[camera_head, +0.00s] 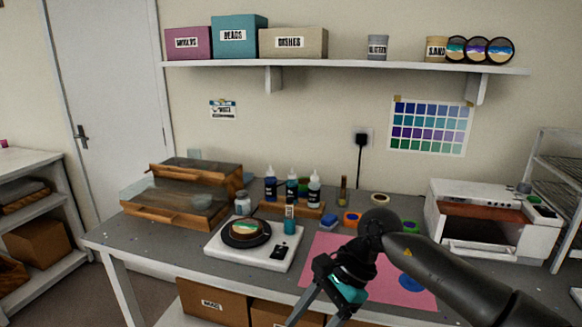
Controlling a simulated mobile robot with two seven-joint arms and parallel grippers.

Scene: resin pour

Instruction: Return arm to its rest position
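My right arm comes in from the lower right over the pink mat (322,250). My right gripper (318,314) is at the bottom of the picture, in front of the table's front edge. Its two fingers are spread apart and point down, their tips at or past the picture's lower edge. A teal patch (348,291) shows beside the fingers; I cannot tell what it belongs to. My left gripper is not in view.
On the grey table (190,268) stand a white scale (270,254) with a dark round dish (245,233), several bottles (314,187), wooden trays (180,207) and a white oven (490,215). A blue disc (411,281) lies on the mat. A shelf (340,66) hangs above.

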